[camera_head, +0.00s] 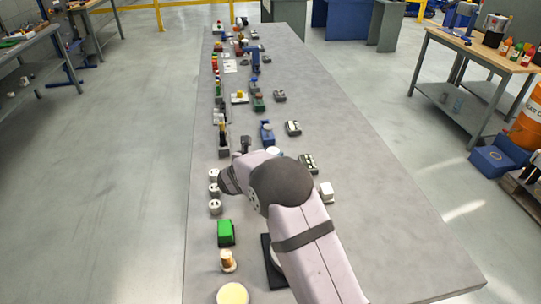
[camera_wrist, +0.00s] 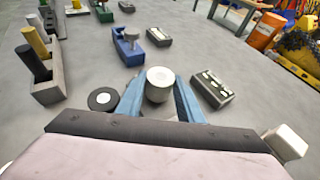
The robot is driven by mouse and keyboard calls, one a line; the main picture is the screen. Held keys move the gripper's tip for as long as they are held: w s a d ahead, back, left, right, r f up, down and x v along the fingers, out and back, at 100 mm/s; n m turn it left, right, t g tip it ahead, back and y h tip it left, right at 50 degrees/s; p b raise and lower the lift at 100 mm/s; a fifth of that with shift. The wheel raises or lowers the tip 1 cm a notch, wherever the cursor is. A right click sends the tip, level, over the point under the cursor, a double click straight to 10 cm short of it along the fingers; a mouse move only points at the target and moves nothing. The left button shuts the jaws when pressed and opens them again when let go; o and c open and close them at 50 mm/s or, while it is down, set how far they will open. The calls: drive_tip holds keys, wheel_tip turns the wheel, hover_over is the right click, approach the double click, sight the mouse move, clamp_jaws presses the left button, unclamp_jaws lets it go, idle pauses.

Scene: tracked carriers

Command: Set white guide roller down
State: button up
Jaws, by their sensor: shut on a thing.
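The white guide roller (camera_wrist: 160,84) is a short pale cylinder with a small mark at the centre of its top. My gripper (camera_wrist: 161,92) is shut on it, with one blue finger on each side, in the wrist view. The roller is upright; I cannot tell whether its base touches the table. In the head view my arm covers most of the gripper, and the pale top of the roller (camera_head: 273,151) shows just beyond the arm.
A black wheel with a white hub (camera_wrist: 103,99) lies close left of the gripper. A dark slotted block (camera_wrist: 211,89) stands close right. A blue carrier (camera_wrist: 128,46) is ahead, and a grey carrier with cylinders (camera_wrist: 45,88) is at left. The table's right side (camera_head: 390,220) is clear.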

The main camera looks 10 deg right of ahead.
drive_tip(key=shift+f, duration=0.2)
drive_tip(key=o, duration=1.3)
drive_tip(key=shift+s, duration=0.1)
drive_tip(key=shift+a+r, duration=0.1)
drive_tip(key=shift+a+r, duration=0.1)
drive_tip(key=shift+r, duration=0.05)
drive_tip(key=shift+r+p, duration=0.45)
drive_tip(key=shift+r, duration=0.05)
drive_tip(key=shift+a+r, duration=0.15)
drive_tip(key=shift+a, duration=0.05)
drive_tip(key=b+v, duration=0.1)
drive_tip(key=v, duration=1)
drive_tip(key=shift+s+d+b, duration=0.1)
drive_tip(key=shift+s+b, duration=0.2)
drive_tip(key=shift+b, duration=0.1)
